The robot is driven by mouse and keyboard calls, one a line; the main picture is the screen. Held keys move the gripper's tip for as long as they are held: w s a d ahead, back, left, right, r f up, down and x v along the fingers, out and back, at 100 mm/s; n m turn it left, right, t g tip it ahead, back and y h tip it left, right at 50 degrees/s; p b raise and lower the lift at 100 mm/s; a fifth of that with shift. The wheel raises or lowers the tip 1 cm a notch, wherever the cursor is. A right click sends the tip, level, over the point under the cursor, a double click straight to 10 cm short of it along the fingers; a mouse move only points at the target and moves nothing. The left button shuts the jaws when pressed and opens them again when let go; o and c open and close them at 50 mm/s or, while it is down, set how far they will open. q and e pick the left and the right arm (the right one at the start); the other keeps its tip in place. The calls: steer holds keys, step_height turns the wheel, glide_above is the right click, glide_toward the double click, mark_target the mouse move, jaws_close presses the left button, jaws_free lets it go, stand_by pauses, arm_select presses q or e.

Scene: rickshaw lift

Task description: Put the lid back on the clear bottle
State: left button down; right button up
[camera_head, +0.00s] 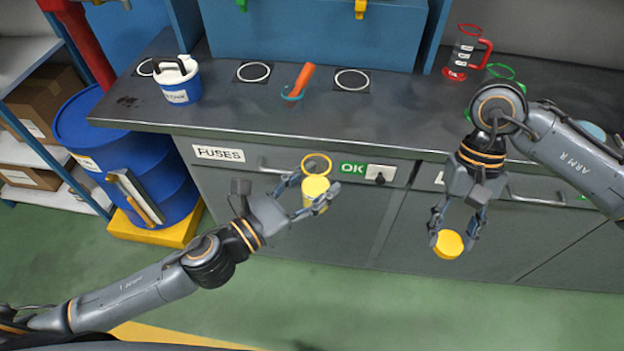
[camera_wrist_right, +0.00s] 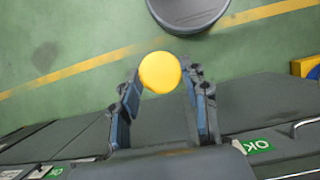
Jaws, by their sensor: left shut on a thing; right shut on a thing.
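My left gripper (camera_head: 315,193) is shut on the clear bottle (camera_head: 316,163), which has a yellow ring at its open top and a yellow lower part between the fingers. It is held upright in front of the bench's drawer fronts. My right gripper (camera_head: 452,240) is shut on a round yellow lid (camera_head: 448,244), held lower and to the right of the bottle, well apart from it. In the right wrist view the lid (camera_wrist_right: 160,72) sits between the tips of the two fingers. The bottle does not show clearly in that view.
The dark bench (camera_head: 420,105) carries a blue and white tub (camera_head: 177,80), an orange-handled item (camera_head: 298,82), a red-handled clear jug (camera_head: 465,52) and several white ring marks. A blue barrel (camera_head: 125,150) stands at left beside shelves. The space between my grippers is clear.

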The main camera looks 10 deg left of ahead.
steer(key=w+a+r+m+t+y, duration=0.1)
steer(key=w+a+r+m, duration=0.2)
steer(key=a+m, duration=0.15)
steer(key=w+a+r+m+y, duration=0.2)
steer(key=a+r+m, duration=0.15)
steer(key=a, duration=0.25)
step_height(320, 180, up, 11)
steer(key=m+t+y, duration=0.1)
steer(key=m+t, duration=0.2)
steer(key=m, duration=0.6)
glide_above(316, 183)
steer(key=w, duration=0.3)
steer(key=shift+s+d+f, duration=0.15)
steer(key=shift+s+d, duration=0.05)
steer(key=shift+d, duration=0.1)
steer(key=shift+f, duration=2.05)
steer(key=shift+y, duration=0.3)
steer(key=shift+f, duration=0.8)
steer(key=shift+f, duration=0.55)
